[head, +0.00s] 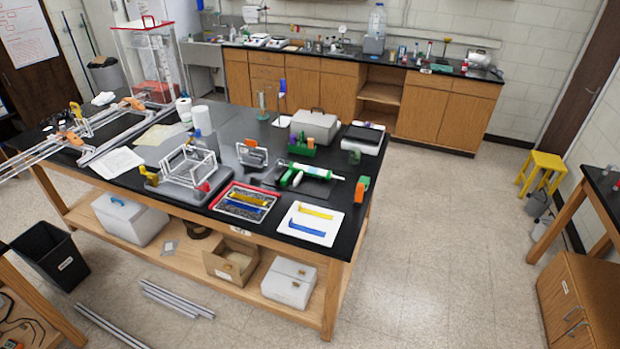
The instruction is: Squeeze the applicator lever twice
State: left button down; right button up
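The applicator (318,172) looks like a white tube with green parts and lies on its side near the right end of the black-topped table (225,108). Its green handle and lever area (291,178) is at the tube's left end; the lever is too small to tell apart from the handle. A dark flat mat or plate (316,189) lies under or just in front of it. Neither of my grippers is in view, and nothing is seen touching the applicator.
Left of the applicator are a small metal frame (190,166) and a red-rimmed tray (243,202). A green bin (313,147) and a grey case (315,124) stand behind. Floor (440,240) to the right is clear.

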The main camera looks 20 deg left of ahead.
aim_at(296, 181)
jog(key=i+l+z, duration=0.2)
jog(key=i, duration=0.2)
jog(key=i+l+z, duration=0.25)
jog(key=i, duration=0.15)
jog(key=i+z, duration=0.2)
jog(key=i, duration=0.25)
